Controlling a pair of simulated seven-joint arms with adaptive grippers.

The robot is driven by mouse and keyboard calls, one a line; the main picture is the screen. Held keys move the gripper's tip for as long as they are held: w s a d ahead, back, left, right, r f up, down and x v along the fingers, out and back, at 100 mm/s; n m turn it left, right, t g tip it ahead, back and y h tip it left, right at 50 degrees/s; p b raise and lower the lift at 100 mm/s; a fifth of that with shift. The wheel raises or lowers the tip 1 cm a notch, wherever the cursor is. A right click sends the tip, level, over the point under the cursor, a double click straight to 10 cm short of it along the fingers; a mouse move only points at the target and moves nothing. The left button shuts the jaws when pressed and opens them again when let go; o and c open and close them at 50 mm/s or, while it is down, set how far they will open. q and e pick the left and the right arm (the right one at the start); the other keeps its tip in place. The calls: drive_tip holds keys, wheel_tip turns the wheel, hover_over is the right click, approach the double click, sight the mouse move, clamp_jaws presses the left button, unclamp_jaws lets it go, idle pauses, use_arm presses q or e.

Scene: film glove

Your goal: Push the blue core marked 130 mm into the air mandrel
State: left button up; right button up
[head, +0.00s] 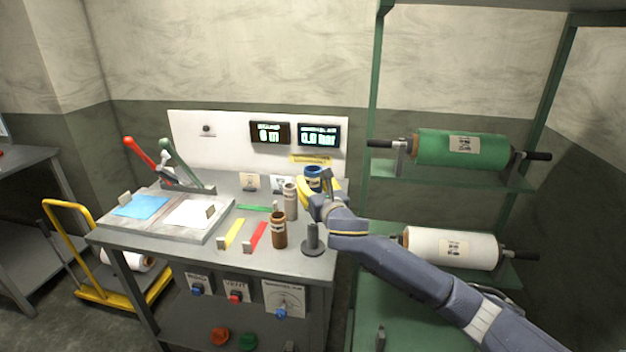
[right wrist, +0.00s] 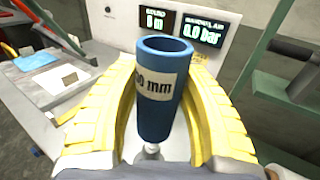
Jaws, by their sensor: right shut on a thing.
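The blue core (right wrist: 158,95) is a hollow tube with a pale label ending in "0 mm"; part of the label is hidden. My right gripper (right wrist: 155,115) has its yellow fingers shut around it, and its open end faces up. In the head view the blue core (head: 313,173) shows above my right gripper (head: 312,187), over the right back of the bench. A dark upright post on a round base (head: 313,240) stands at the bench's front right, apart from the core; I cannot tell whether it is the air mandrel. My left gripper is not in view.
A brown core (head: 279,230) and a grey-beige core (head: 290,202) stand upright on the bench. Yellow (head: 232,233) and red (head: 256,237) strips lie nearby. A rack with green (head: 460,148) and white (head: 452,248) rolls stands right. Displays read 0 m and 0.0 bar.

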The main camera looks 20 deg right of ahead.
hover_over(314, 229)
drive_tip(key=w, duration=0.2)
drive_tip(key=shift+s+f, duration=0.15)
drive_tip(key=shift+f, duration=0.9)
drive_tip(key=shift+s+f, duration=0.1)
drive_tip(key=shift+f, duration=0.9)
drive_tip(key=shift+f, duration=5.45)
drive_tip(key=o, duration=1.2)
